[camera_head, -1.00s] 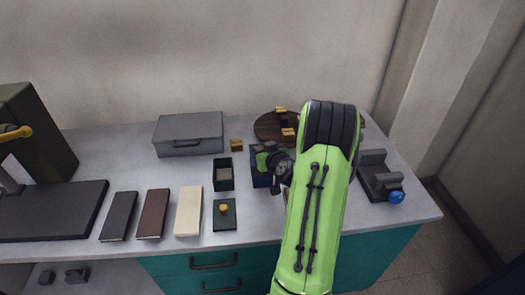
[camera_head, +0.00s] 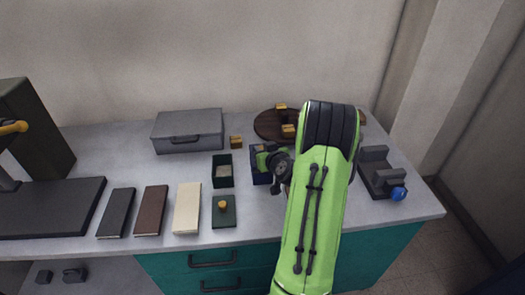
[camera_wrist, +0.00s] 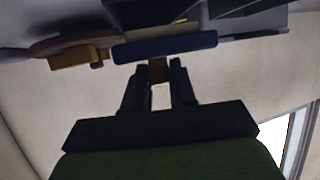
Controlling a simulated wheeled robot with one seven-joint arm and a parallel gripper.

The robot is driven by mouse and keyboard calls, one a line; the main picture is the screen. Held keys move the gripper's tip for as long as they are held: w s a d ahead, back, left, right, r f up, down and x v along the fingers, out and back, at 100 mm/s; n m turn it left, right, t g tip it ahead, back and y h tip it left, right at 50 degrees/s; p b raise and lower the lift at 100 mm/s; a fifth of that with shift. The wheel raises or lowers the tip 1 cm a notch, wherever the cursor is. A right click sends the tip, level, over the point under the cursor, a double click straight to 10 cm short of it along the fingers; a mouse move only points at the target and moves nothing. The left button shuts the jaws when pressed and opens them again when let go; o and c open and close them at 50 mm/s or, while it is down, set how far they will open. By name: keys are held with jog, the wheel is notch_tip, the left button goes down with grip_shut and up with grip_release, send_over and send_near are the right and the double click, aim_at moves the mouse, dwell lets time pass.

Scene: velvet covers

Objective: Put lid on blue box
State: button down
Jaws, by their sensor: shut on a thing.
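The blue box (camera_head: 261,178) stands on the counter, partly hidden by my arm and gripper. My gripper (camera_head: 268,161) is over it at its right side. In the wrist view my gripper (camera_wrist: 159,72) is shut on a small brass-coloured knob (camera_wrist: 158,69). The knob joins a flat blue lid (camera_wrist: 165,47), seen edge-on. In the head view the lid is mostly hidden, and I cannot tell whether it touches the box.
Left of the blue box are an open green box (camera_head: 222,172) and a green lid (camera_head: 223,213) with a knob. A grey case (camera_head: 188,132) and a round brown board (camera_head: 270,126) stand behind. A dark grey fixture (camera_head: 378,173) with a blue knob is at right.

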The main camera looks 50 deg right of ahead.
jog(key=shift+f+b, duration=1.15)
jog(key=shift+b, duration=0.15)
jog(key=c, duration=0.8)
grip_release()
jog(key=shift+c, duration=0.2)
jog(key=b+v, duration=0.4)
jog(key=v, duration=1.1)
jog(key=shift+s+b, duration=0.3)
jog(key=shift+b, duration=0.1)
jog(key=shift+a+r, duration=0.1)
